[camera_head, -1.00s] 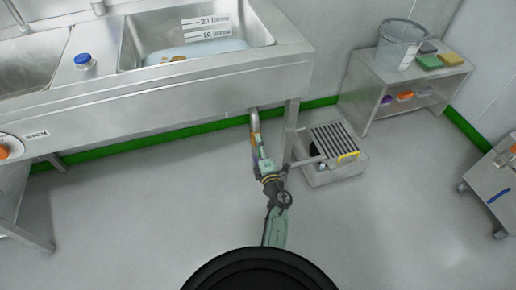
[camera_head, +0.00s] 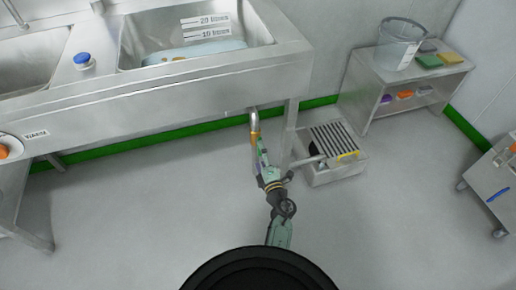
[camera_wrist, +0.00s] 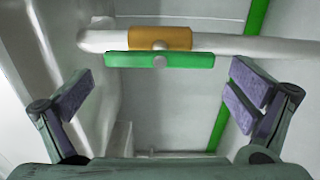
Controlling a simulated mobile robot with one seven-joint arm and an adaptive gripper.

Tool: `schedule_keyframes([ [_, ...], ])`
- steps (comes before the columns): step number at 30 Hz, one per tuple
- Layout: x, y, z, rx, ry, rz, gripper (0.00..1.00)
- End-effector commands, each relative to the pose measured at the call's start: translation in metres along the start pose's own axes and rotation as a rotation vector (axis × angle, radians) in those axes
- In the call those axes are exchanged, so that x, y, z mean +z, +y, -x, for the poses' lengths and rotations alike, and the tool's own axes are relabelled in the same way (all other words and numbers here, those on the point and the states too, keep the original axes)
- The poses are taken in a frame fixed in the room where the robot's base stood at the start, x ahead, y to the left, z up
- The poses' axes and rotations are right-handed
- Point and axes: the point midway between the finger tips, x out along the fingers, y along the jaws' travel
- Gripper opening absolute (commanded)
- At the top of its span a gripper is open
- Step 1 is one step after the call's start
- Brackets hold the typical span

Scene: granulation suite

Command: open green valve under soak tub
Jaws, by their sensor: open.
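The soak tub (camera_head: 262,36) is the steel basin with water and litre marks in the head view. A grey drain pipe (camera_head: 254,119) comes down beneath it. In the wrist view the pipe (camera_wrist: 240,45) runs across the top with an orange-yellow valve body (camera_wrist: 172,37) on it. The green valve handle (camera_wrist: 150,60) lies lengthwise along the pipe, on the near side of the valve body. My gripper (camera_wrist: 160,105) is open and empty, its fingers spread to either side below the handle and apart from it. In the head view my gripper (camera_head: 264,150) is just below the valve.
A grated floor drain box (camera_head: 333,150) stands right of my arm, close to the tub's leg (camera_head: 289,128). A low steel bench (camera_head: 372,80) holds a clear bucket (camera_head: 397,45) and sponges. Open floor lies to the left and right.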

Motion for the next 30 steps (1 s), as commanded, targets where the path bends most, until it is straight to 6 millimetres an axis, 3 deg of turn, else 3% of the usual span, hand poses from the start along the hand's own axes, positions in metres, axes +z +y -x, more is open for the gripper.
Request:
schedule_keyframes([
  [6, 0.000, -0.001, 0.050, -0.003, -0.001, 0.000, 1.00],
  [12, 0.000, 0.000, 0.078, -0.001, 0.000, 0.000, 1.00],
  [30, 0.000, 0.000, 0.086, 0.000, 0.000, 0.001, 1.00],
])
